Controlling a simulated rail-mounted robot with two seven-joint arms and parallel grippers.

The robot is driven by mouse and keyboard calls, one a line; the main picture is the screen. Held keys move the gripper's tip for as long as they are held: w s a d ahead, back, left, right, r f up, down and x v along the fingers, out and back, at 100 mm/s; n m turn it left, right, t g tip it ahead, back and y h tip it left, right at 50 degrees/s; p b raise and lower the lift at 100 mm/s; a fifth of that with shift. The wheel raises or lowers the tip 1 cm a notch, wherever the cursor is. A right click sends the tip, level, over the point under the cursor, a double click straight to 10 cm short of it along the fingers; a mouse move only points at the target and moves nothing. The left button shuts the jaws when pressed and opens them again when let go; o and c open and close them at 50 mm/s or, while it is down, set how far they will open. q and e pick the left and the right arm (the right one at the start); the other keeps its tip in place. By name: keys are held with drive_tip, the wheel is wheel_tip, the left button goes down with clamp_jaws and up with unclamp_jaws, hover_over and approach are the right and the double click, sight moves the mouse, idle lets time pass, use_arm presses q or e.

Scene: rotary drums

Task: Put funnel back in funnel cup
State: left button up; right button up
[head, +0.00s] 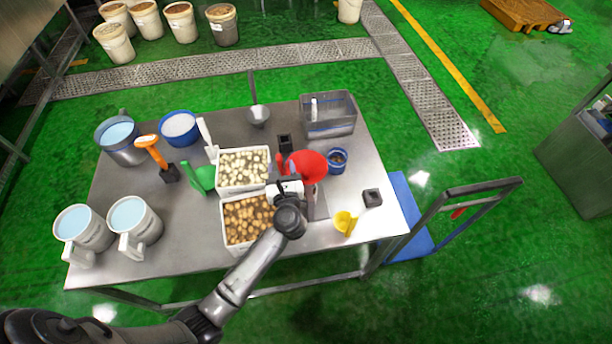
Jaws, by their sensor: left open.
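A red round, wide-mouthed piece (308,166), which looks like the funnel, is tilted on the metal table just behind my left gripper. A small blue cup (337,161) with a dark inside stands right of it and looks like the funnel cup; the two are close together. My left gripper (292,184) is open, over the right edge of the white bins and at the near side of the red piece. The gripper and wrist hide part of that area, and I cannot tell whether the fingers touch the red piece. My right gripper is not in view.
Two white bins of food pieces (243,170) lie under and left of my arm. A clear tub (328,115) stands behind, and a yellow scoop (344,222) lies at front right. White jugs (134,226) and buckets fill the left. The front right tabletop is fairly clear.

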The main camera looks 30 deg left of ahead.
sight(279, 156)
use_arm(q)
drive_tip(key=x, duration=0.3)
drive_tip(key=shift+w+a+r+p, duration=0.15)
drive_tip(key=shift+a+p, duration=0.1)
drive_tip(key=shift+p, duration=0.15)
drive_tip(key=shift+w+a, duration=0.4)
drive_tip(key=shift+w, duration=0.05)
clamp_jaws()
